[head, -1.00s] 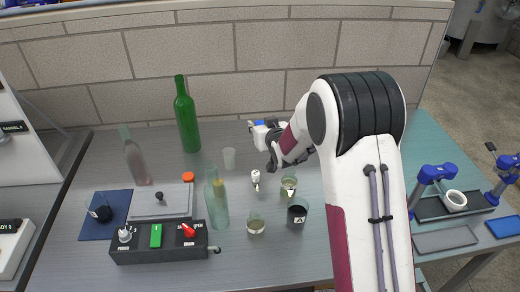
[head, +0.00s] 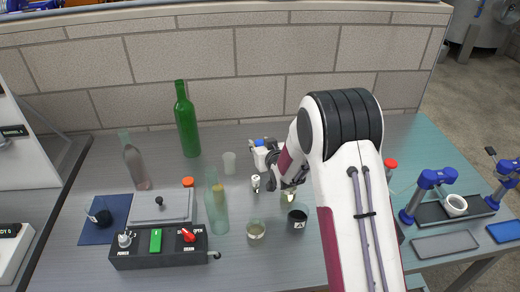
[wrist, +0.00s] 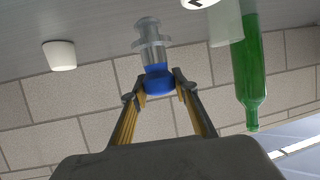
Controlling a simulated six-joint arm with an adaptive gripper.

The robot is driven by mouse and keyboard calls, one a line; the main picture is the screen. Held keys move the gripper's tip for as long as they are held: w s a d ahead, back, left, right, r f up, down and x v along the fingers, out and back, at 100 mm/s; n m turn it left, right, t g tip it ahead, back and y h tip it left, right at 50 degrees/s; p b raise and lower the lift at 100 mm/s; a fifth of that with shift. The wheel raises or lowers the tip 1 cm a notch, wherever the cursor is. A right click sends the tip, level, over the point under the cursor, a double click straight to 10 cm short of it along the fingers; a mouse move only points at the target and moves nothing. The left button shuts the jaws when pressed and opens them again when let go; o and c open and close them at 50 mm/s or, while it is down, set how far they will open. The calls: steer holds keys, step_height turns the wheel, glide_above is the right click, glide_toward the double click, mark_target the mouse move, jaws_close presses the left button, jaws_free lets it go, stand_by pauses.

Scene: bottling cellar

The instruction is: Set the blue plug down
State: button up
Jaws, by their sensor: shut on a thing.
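The blue plug (wrist: 156,80) is in my gripper (wrist: 158,92). In the wrist view the two fingers close on its blue part from both sides. A clear grey stepped stem (wrist: 151,40) extends from the blue part, away from the gripper. In the head view a small patch of the blue plug (head: 259,143) shows at my gripper (head: 257,148), towards the back of the grey table. I cannot tell whether the stem touches the table.
A frosted cup (head: 229,163) stands left of my gripper, with a green bottle (head: 187,122) farther left. A small white piece (head: 256,184) and a dark cup (head: 297,217) stand nearer the front. Behind is a block wall (head: 240,97).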

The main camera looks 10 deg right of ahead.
steer(key=shift+f, duration=1.1)
steer(key=o, duration=1.2)
steer(key=shift+f, duration=0.15)
steer(key=shift+c, duration=0.2)
steer(key=shift+r, duration=0.2)
steer(key=v, duration=1.2)
steer(key=shift+a+f, duration=0.1)
